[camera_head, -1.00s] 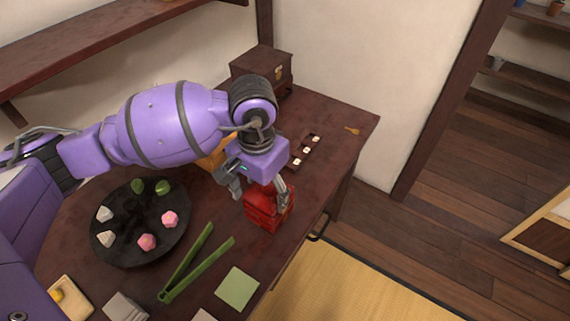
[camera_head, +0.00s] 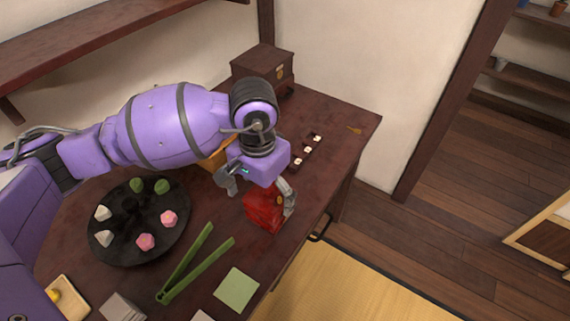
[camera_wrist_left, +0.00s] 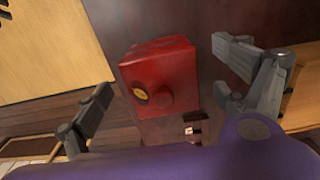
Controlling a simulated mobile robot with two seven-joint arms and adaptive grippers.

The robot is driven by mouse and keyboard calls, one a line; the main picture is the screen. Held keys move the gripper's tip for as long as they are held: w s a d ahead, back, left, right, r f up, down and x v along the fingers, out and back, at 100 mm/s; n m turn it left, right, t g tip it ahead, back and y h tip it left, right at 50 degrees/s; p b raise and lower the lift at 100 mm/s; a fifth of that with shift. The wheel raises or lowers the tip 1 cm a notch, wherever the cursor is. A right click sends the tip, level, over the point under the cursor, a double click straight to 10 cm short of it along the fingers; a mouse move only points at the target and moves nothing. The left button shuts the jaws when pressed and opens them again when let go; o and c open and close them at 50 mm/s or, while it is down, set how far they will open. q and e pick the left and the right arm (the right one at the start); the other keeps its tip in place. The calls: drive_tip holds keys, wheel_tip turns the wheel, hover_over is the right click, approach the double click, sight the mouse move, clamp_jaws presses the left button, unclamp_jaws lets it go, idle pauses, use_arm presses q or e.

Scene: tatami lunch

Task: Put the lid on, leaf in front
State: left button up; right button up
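A red box (camera_head: 264,212) stands near the table's right front edge. In the left wrist view, the red lid (camera_wrist_left: 165,75) is on top, with a round red knob and a yellow leaf-like mark (camera_wrist_left: 140,94) beside it. I cannot tell whether the lid is fully seated. My left gripper (camera_head: 262,196) is just above the box, with its fingers spread wide on either side. In the left wrist view, the open fingers (camera_wrist_left: 162,72) are clear of the box, with a gap on both sides. My right gripper is not in view.
A round black platter (camera_head: 140,250) with several pink, white and green sweets lies left. Green tongs (camera_head: 185,265) and a green square (camera_head: 236,288) lie in front. A dark narrow tray (camera_head: 307,150), small golden piece (camera_head: 355,129) and brown chest (camera_head: 262,66) are behind.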

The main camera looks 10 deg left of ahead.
use_arm(q)
wheel_tip(320, 180, up, 12)
idle(0.7)
